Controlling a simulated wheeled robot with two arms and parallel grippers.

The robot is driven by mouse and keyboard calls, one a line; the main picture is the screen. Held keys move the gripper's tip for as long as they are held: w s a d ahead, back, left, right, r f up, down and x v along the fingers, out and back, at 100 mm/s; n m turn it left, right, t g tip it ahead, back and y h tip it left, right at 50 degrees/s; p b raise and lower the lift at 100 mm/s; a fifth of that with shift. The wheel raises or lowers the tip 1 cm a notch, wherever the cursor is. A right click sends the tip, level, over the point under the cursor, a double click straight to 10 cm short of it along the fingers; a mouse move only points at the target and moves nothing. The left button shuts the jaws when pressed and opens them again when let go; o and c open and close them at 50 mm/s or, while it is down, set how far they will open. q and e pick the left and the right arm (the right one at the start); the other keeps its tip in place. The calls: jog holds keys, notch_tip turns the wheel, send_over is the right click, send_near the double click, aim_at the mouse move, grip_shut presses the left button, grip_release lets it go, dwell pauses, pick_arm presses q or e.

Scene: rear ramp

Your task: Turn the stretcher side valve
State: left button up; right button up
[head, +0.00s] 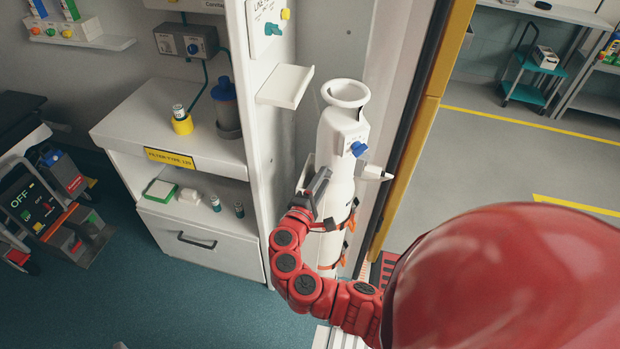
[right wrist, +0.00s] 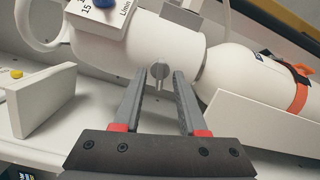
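A white cylinder (head: 338,160) with a ring-shaped top stands upright against the wall, and fills the upper part of the right wrist view (right wrist: 250,75). A blue knob (head: 358,149) sits on its labelled white box; it also shows in the right wrist view (right wrist: 104,3). A small metal side valve (right wrist: 158,72) sticks out of the cylinder's neck. My right gripper (right wrist: 158,84) is open, with its fingertips on either side of this valve and gaps visible. In the head view my right gripper (head: 319,187) is beside the cylinder's left side. My left gripper is out of view.
A white ledge (head: 285,85) juts from the wall panel left of the cylinder's top. Orange straps (head: 347,222) hold the cylinder lower down. A white spout (head: 374,173) sticks out on its right. A cabinet (head: 200,225) stands at left; open floor (head: 500,160) lies beyond the yellow doorframe.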

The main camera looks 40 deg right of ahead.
jog(key=b+v, duration=0.1)
jog(key=v, duration=1.6)
jog(key=shift+a, duration=0.25)
